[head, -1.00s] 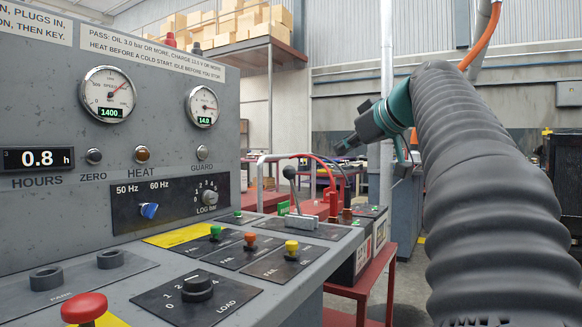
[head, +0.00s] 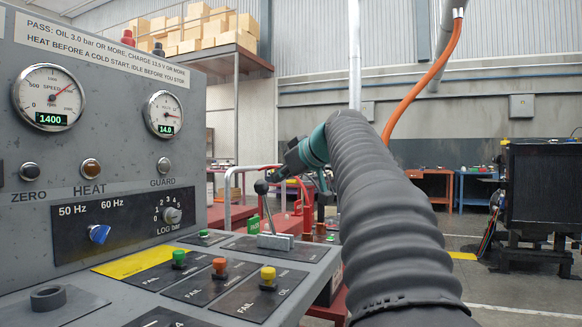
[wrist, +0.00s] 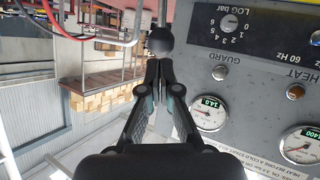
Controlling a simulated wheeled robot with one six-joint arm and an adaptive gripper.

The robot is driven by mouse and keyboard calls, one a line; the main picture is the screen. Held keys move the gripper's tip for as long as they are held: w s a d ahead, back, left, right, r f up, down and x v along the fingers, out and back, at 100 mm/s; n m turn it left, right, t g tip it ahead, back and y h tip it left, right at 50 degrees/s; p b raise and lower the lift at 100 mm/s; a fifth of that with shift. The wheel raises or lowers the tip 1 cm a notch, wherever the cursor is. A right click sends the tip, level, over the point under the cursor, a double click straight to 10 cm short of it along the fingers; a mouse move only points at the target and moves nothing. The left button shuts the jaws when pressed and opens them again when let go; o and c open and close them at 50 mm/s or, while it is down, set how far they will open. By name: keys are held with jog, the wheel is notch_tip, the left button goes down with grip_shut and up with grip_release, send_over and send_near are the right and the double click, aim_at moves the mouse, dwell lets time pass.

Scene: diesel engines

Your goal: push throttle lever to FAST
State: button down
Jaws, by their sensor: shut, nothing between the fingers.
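The throttle lever is a metal rod with a dark ball knob (head: 261,187), rising from a grey slotted base (head: 275,241) at the far end of the sloping desk. It leans slightly left in the head view. My gripper (head: 273,177) comes from the right, its fingertips right beside the knob. In the wrist view, which is upside down, the shut, empty fingers (wrist: 159,63) point at the knob (wrist: 160,41). The tips are at or very near it; I cannot tell whether they touch.
The gauge panel (head: 110,95) stands upright on the left. Open floor lies to the right.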

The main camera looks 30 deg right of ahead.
aim_at(265, 185)
jog(key=shift+x, duration=2.2)
jog(key=w+a, duration=0.1)
jog(key=w, duration=0.1)
jog(key=w+a+f, duration=0.1)
jog(key=a, duration=0.1)
jog(key=shift+w+p, duration=0.3)
jog(key=shift+w, duration=0.1)
jog(key=shift+r, duration=0.15)
